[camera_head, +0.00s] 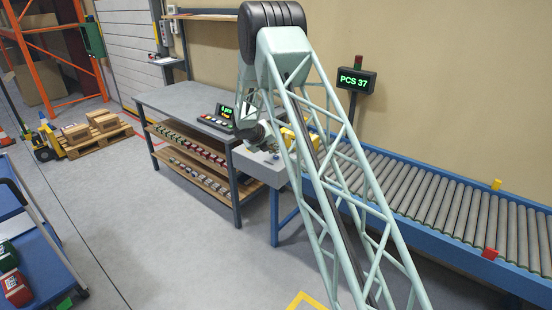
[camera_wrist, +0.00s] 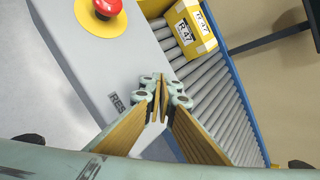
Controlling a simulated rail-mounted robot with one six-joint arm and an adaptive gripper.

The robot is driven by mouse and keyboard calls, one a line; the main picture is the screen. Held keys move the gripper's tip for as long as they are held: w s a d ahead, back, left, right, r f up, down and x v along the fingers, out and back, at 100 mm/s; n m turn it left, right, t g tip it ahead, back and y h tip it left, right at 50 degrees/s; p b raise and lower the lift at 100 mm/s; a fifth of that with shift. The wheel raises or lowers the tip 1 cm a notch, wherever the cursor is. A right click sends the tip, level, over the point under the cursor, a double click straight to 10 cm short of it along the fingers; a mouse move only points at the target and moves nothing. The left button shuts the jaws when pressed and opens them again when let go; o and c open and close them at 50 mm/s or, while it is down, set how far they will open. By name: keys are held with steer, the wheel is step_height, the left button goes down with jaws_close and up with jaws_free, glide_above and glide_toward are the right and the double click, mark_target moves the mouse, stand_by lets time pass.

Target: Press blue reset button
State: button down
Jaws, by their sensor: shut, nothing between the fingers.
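The grey control box (camera_head: 258,168) stands at the near end of the roller conveyor, beside the workbench. In the wrist view its top (camera_wrist: 75,80) bears a red mushroom button (camera_wrist: 107,7) on a yellow disc and a partly covered label starting "RES" (camera_wrist: 117,103). The blue reset button cannot be made out in the wrist view; my fingers cover the area beside the label. My gripper (camera_head: 268,146) is low over the box in the head view. Its fingertips (camera_wrist: 161,90) are together and empty. Whether they touch the box or a button cannot be told.
A yellow carton (camera_wrist: 192,27) labelled R-47 sits on the conveyor rollers (camera_head: 440,200) close to the box. The grey workbench (camera_head: 175,98) holds a small display panel (camera_head: 217,119) with coloured buttons. A "PCS 37" sign (camera_head: 356,81) stands behind the conveyor. Open floor lies in front.

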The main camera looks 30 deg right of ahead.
mark_target(275, 157)
steer(key=shift+f+b, duration=0.4)
steer(key=shift+f, duration=0.4)
stand_by(1.3)
steer(key=shift+r, duration=0.2)
steer(key=shift+r+p, duration=0.6)
steer(key=shift+p, duration=0.15)
stand_by(0.4)
steer(key=shift+r+p, duration=2)
steer(key=shift+r, duration=0.5)
steer(key=shift+r, duration=0.15)
